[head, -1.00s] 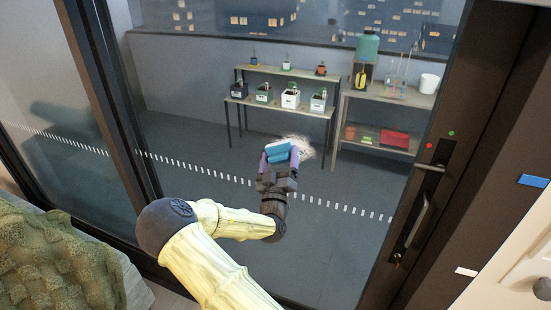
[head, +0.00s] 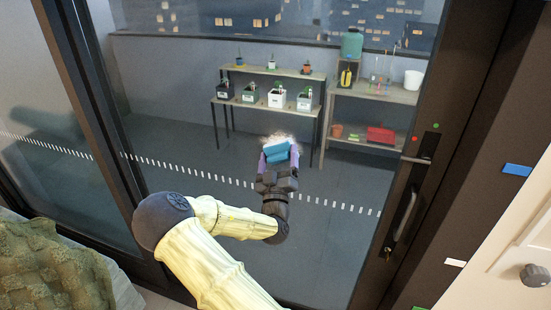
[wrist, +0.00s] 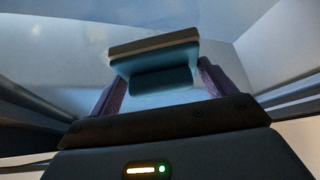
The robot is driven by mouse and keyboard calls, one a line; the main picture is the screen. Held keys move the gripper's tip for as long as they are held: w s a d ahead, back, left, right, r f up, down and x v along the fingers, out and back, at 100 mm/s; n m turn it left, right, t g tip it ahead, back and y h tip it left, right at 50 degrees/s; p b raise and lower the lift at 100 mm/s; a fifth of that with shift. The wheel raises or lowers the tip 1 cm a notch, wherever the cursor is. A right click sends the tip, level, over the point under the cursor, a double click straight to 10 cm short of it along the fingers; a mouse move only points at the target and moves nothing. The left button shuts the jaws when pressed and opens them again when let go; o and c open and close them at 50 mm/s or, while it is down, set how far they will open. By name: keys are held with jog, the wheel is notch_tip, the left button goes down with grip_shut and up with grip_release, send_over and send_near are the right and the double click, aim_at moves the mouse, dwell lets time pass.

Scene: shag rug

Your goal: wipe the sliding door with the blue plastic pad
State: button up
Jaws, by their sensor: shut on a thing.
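The blue plastic pad (head: 278,152) is held between the two purple fingers of my gripper (head: 278,158). In the wrist view the pad (wrist: 152,60) sits between the fingertips, with a pale strip along its far edge. The sliding door's glass (head: 180,215) is in front of my arm. A whitish smudge (head: 283,138) shows on the glass just beyond and above the pad, partly hidden by it. I cannot tell whether the pad touches the glass.
The door's dark frame with a handle (head: 405,213) stands to the right. Shelves with plant pots (head: 265,105) are seen through the glass. A green knitted cover (head: 50,265) lies at the lower left. A white cabinet door (head: 515,265) is at the lower right.

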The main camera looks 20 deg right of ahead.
jog(key=shift+d, duration=0.15)
jog(key=shift+s+d+b, duration=0.5)
jog(key=shift+s+d, duration=0.6)
jog(key=shift+d, duration=0.3)
jog(key=shift+s+d+b, duration=0.3)
jog(key=shift+s+d, duration=0.2)
jog(key=shift+d, duration=0.25)
jog(key=shift+s+d+b, duration=0.25)
jog(key=shift+s+d, duration=0.25)
jog(key=shift+d, duration=0.25)
jog(key=shift+s, duration=0.1)
jog(key=shift+a, duration=0.1)
jog(key=w+a, duration=0.2)
jog(key=a, duration=0.1)
jog(key=shift+w+b, duration=0.15)
jog(key=shift+b, duration=0.15)
